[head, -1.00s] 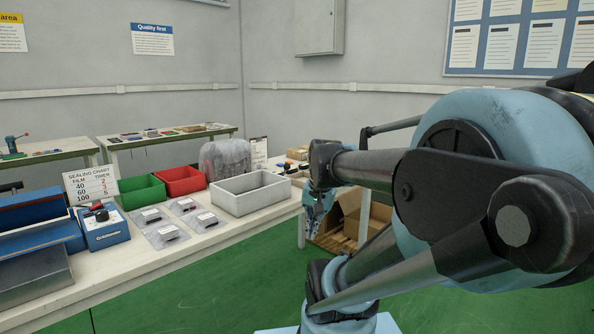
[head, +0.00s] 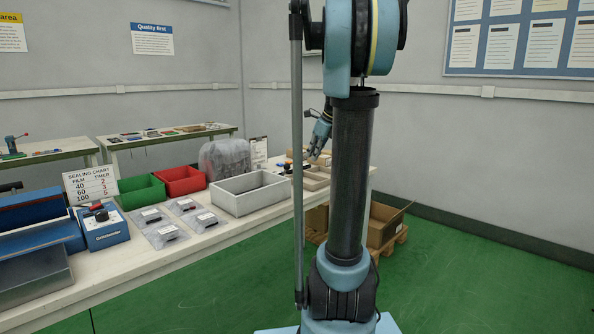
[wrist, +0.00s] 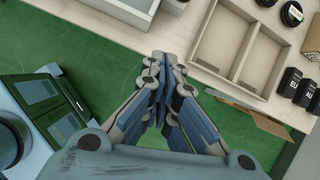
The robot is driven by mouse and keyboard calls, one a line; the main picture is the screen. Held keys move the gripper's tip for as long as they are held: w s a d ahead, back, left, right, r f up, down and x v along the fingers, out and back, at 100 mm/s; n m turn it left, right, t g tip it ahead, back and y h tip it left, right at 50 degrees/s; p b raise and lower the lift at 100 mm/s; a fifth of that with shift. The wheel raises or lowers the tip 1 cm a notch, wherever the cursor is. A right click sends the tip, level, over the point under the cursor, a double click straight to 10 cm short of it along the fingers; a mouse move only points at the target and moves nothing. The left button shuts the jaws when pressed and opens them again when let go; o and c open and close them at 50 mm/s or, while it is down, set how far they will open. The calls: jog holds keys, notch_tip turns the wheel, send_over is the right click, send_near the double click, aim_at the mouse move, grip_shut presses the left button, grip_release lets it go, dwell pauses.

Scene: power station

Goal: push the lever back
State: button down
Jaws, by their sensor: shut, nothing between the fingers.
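No clear lever stands out. A small teal device (head: 13,146) with a red-tipped arm stands on the far left bench; it may carry a lever, but it is too small to tell. A blue control box (head: 104,228) on the near bench has a black knob and a red part on top. In the wrist view my gripper (wrist: 163,58) is shut and empty above the green floor, near the bench edge.
The near bench holds a blue sealer (head: 38,225), green bin (head: 141,192), red bin (head: 181,180), grey tray (head: 250,196) and several bagged parts. A wooden divided tray (wrist: 238,48) is beyond my fingertips. A cardboard box (head: 385,226) sits on a pallet. The green floor in front is clear.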

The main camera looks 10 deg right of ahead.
jog(key=shift+w+d+r+m, duration=0.15)
jog(key=shift+w+d+m, duration=0.2)
jog(key=shift+w, duration=0.25)
jog(key=w+a+f, duration=0.6)
jog(key=f, duration=0.2)
dwell(0.4)
jog(key=shift+w+d+r, duration=0.1)
jog(key=shift+w+d, duration=0.05)
jog(key=shift+d, duration=0.1)
